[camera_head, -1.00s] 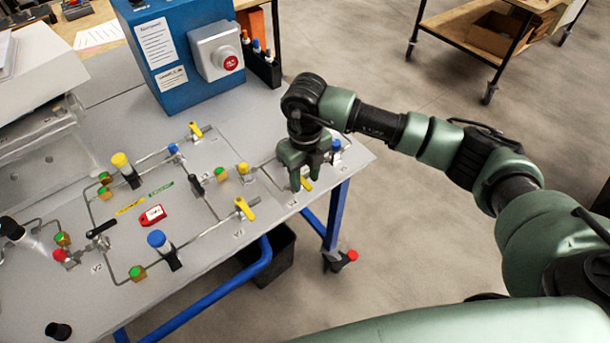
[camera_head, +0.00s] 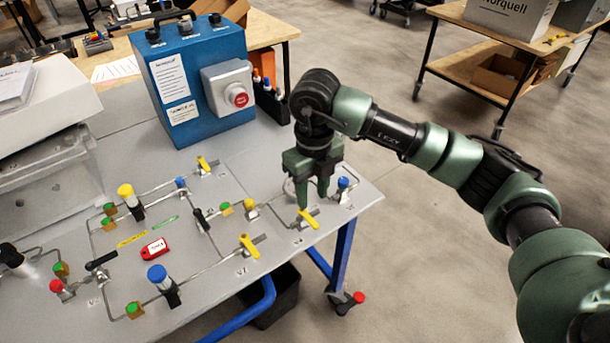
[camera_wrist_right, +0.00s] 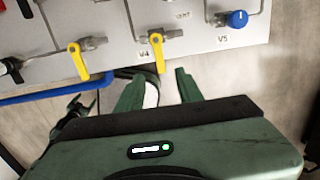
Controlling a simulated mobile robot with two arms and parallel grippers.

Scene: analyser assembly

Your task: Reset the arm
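My right gripper (camera_head: 313,198) points down at the right end of the analyser panel (camera_head: 262,180). In the right wrist view my right gripper's two green fingers (camera_wrist_right: 159,90) stand apart with nothing between them. The nearest thing is a yellow valve handle (camera_head: 309,218), which also shows in the right wrist view (camera_wrist_right: 158,54) beside the label V4. The fingertips look apart from it, though the head view overlaps them. My right arm reaches in from the right. My left gripper is not in view.
A second yellow handle (camera_head: 249,246) and a blue knob (camera_head: 343,183) flank the gripper. A blue box with a red button (camera_head: 240,98) stands behind. A red tag (camera_head: 155,248) lies on the panel. Open floor lies right of the table; a wooden cart (camera_head: 480,65) stands beyond.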

